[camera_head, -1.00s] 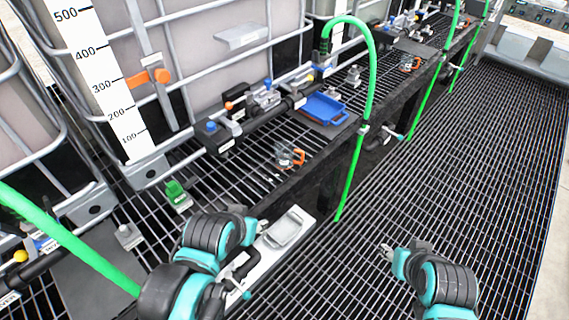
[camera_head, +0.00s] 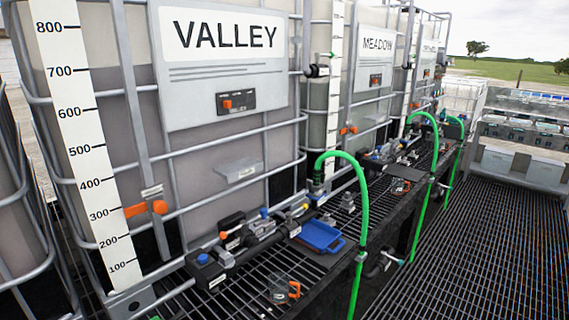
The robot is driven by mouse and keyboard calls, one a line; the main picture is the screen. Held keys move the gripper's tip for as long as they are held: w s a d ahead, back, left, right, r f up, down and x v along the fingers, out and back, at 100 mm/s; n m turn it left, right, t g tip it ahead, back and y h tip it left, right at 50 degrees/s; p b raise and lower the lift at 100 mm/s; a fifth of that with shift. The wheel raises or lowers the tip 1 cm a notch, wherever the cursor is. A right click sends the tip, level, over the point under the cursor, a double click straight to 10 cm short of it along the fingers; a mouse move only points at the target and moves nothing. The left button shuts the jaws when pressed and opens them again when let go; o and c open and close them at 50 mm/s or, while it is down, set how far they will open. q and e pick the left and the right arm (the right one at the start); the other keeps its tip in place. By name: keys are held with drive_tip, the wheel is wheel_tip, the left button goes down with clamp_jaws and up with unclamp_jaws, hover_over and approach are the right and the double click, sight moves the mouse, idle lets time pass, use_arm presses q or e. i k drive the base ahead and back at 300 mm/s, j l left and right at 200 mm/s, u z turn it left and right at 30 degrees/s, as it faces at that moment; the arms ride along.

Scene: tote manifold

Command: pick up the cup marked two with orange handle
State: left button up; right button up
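A clear cup with an orange handle (camera_head: 282,290) stands on the black grating shelf in front of the tote labelled VALLEY (camera_head: 225,70). Its handle points right. Any mark on the cup is too small to read. Neither of my grippers shows in the head view now.
A blue tray (camera_head: 320,236) lies on the shelf behind the cup. A black pipe with valves (camera_head: 230,255) runs along the tote's foot. A green hose (camera_head: 361,200) arches down over the shelf edge. More totes, including MEADOW (camera_head: 375,60), stand farther back. The grated walkway (camera_head: 480,250) at right is clear.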

sight(397, 183)
drive_tip(key=i+l+u, duration=0.1)
drive_tip(key=l+u, duration=0.9)
drive_tip(key=l, duration=0.55)
drive_tip(key=k+l+u, duration=0.15)
drive_tip(key=l, duration=0.7)
drive_tip(key=k+l+u, duration=0.15)
drive_tip(key=l, duration=0.7)
drive_tip(key=k+l+u, duration=0.1)
drive_tip(key=l, duration=0.3)
drive_tip(key=k+l+u, duration=0.1)
drive_tip(key=l, duration=0.3)
drive_tip(key=k+l, duration=0.15)
drive_tip(key=l, duration=0.25)
drive_tip(key=k+l, duration=0.1)
drive_tip(key=l, duration=0.25)
drive_tip(key=k+l, duration=0.1)
drive_tip(key=l, duration=0.25)
drive_tip(key=k+l, duration=0.1)
drive_tip(key=l, duration=0.3)
drive_tip(key=k+l, duration=0.1)
drive_tip(key=l, duration=0.25)
drive_tip(key=u, duration=0.05)
